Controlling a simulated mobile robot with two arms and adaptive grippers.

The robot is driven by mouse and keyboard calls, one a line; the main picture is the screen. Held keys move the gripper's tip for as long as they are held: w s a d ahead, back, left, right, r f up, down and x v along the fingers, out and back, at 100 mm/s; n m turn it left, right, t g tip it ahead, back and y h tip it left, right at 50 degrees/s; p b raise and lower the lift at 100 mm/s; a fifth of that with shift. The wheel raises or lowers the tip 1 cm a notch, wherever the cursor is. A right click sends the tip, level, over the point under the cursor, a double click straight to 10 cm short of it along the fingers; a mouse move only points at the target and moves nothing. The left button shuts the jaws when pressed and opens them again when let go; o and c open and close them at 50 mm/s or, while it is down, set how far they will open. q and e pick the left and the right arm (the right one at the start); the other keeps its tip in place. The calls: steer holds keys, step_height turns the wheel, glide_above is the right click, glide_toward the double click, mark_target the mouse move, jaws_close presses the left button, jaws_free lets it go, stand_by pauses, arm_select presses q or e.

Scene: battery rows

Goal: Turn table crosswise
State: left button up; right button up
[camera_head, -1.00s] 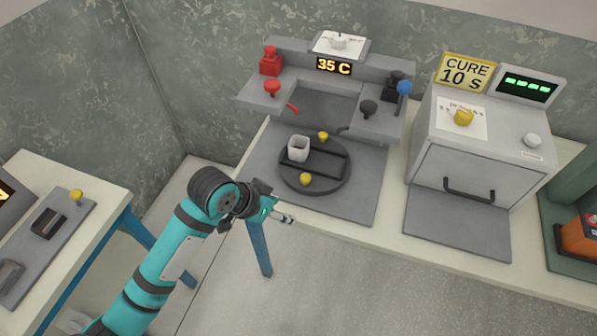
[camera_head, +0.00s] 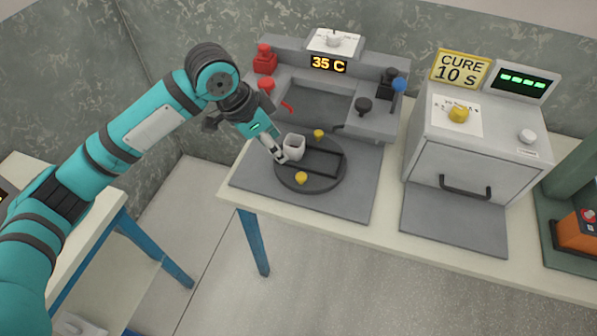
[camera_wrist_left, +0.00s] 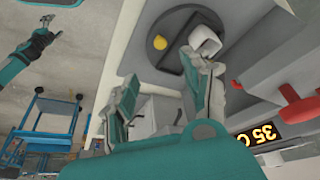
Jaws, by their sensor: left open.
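My left gripper (camera_head: 279,154) is open beside the cup, at the disc's left edge. In the left wrist view its fingers (camera_wrist_left: 165,88) are spread, one close to the cup (camera_wrist_left: 205,40); I cannot tell whether they touch. One yellow knob (camera_wrist_left: 160,42) shows there. My right gripper (camera_wrist_left: 46,28) shows small there; its jaws are unclear.
Behind the disc stands a grey station (camera_head: 318,98) with red and black knobs and a 35 C display (camera_head: 329,65). A grey oven (camera_head: 470,150) marked CURE 10 S stands at right. The plate in front of the disc is clear.

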mark_target(300, 176)
arm_select(q)
steer(key=p+x, duration=0.1)
steer(key=x, duration=1.4)
steer(key=shift+f, duration=0.1)
jaws_close()
